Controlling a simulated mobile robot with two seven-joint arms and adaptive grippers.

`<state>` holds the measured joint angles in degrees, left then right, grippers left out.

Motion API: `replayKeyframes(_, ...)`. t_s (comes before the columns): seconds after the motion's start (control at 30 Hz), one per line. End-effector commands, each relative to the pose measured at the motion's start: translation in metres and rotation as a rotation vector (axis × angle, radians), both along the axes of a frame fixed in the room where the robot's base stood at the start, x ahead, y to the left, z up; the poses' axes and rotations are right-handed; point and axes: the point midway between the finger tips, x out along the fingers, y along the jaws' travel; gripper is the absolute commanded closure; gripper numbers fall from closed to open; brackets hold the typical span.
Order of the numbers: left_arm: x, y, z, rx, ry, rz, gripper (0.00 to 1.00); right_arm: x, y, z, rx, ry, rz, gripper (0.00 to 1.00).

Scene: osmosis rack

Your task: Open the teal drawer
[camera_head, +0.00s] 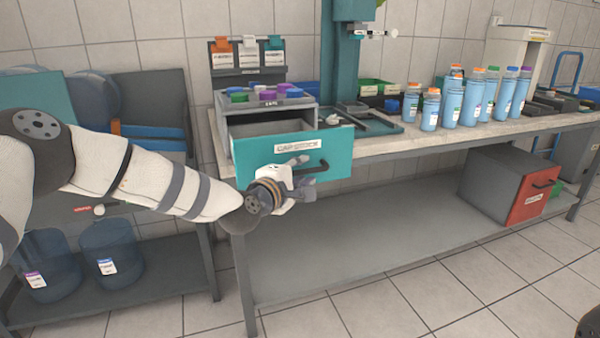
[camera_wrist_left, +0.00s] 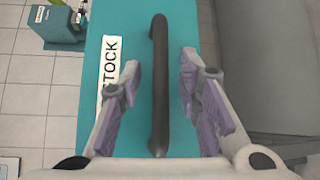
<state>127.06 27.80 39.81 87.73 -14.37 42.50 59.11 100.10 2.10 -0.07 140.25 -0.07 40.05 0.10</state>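The teal drawer (camera_head: 335,150) is pulled out from its grey cabinet on the bench, and its empty-looking inside shows behind the front panel. Its white label (camera_head: 298,146) is partly readable. The dark bar handle (camera_head: 320,168) is on the right half of the front. My left gripper (camera_head: 306,176) is in front of the drawer at the handle. In the left wrist view the gripper (camera_wrist_left: 160,95) is open, with one finger on each side of the handle (camera_wrist_left: 158,85) and gaps between. My right gripper is not seen.
Several blue bottles (camera_head: 474,97) stand on the bench (camera_head: 400,143) to the right. A teal stand (camera_head: 348,50) rises behind the drawer. A grey box with a red front (camera_head: 527,200) sits on the lower shelf (camera_head: 370,235), which is otherwise clear.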

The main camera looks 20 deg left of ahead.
Motion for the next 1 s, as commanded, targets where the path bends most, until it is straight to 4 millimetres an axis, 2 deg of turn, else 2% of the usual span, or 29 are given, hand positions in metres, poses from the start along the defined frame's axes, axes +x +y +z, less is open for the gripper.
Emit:
replayKeyframes(0.07, -0.004, 0.001, 0.000, 0.000, 0.001, 0.000, 0.69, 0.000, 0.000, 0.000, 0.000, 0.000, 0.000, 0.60)
replayKeyframes(0.17, -0.021, 0.005, 0.003, -0.002, 0.002, -0.001, 0.69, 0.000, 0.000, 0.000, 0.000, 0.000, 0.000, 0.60)
replayKeyframes(0.4, -0.084, 0.018, 0.012, -0.003, 0.001, 0.000, 0.69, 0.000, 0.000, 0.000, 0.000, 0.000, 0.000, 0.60)
replayKeyframes(0.5, -0.102, 0.021, 0.015, -0.002, 0.000, 0.000, 0.69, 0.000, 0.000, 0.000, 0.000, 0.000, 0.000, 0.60)
replayKeyframes(0.67, -0.116, 0.024, 0.017, -0.001, 0.000, 0.000, 0.69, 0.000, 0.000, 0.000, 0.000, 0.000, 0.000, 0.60)
replayKeyframes(1.0, -0.116, 0.024, 0.017, 0.000, 0.000, 0.000, 0.69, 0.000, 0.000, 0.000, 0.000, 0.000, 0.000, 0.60)
